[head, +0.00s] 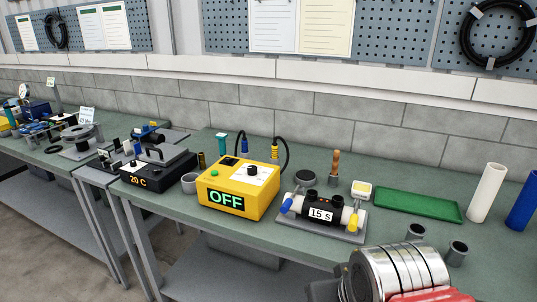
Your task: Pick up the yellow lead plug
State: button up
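A small yellow lead plug (275,152) hangs upright at the back right of the yellow control box (237,190), on a black lead that arches up and over. A similar blue lead plug (245,142) stands to its left on another black lead. The box's display reads OFF. My arm shows at the bottom right, well apart from the yellow plug. My gripper's fingers are not in view.
A black unit reading 20 C (158,178) stands left of the box, with a grey cup (190,183) between. A wooden-handled tool (335,165), a green tray (418,205) and a white cylinder (486,192) stand to the right. The brick wall (330,125) is behind.

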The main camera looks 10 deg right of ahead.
aim_at(274, 147)
jog(key=k, duration=1.35)
jog(key=u, duration=0.6)
jog(key=i, duration=0.9)
jog(key=u, duration=0.7)
jog(key=i, duration=1.45)
jog(key=z, duration=0.45)
